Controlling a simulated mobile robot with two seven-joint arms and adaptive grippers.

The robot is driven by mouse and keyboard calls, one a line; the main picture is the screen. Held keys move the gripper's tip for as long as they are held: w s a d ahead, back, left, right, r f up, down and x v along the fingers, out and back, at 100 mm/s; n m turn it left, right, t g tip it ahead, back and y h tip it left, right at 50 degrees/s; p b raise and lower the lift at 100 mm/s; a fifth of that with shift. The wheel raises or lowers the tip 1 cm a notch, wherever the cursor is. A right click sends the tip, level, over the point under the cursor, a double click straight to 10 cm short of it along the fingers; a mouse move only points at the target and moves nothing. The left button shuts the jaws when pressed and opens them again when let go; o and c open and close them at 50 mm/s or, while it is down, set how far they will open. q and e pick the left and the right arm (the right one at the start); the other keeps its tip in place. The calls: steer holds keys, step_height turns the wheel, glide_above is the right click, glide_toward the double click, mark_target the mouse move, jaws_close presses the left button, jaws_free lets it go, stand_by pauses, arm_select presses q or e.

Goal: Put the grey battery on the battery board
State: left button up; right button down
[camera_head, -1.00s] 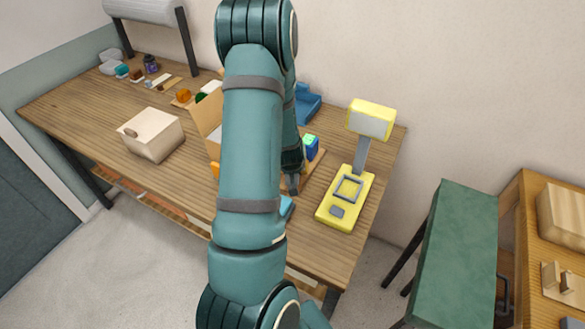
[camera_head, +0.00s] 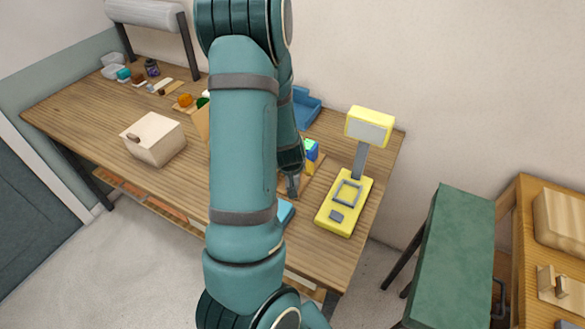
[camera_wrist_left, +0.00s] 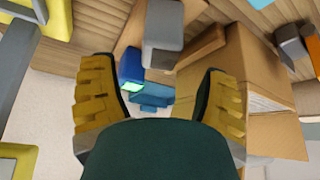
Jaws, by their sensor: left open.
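My left gripper (camera_head: 292,186) is low over the table, between the cardboard box and the yellow scale-like device. Its yellow-padded fingers stand apart in the left wrist view (camera_wrist_left: 160,98), with nothing held between them. A grey block (camera_wrist_left: 163,28), perhaps the grey battery, is beyond the fingers at the top of that view. A blue block with a green face (camera_wrist_left: 131,68) is beside it; it also shows in the head view (camera_head: 311,152). I cannot make out the battery board for certain. My left arm hides part of the table. My right gripper is not in view.
The yellow device (camera_head: 345,203) stands to the right of my gripper. The cardboard box (camera_wrist_left: 255,90) is close to one finger in the wrist view. A wooden box (camera_head: 153,139) stands left on the table. A green-topped bench (camera_head: 452,250) is at right.

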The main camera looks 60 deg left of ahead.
arm_select(q)
steer(key=p+v, duration=0.2)
steer(key=v, duration=0.3)
steer(key=shift+s+d+r, duration=0.1)
steer(key=shift+r, duration=0.2)
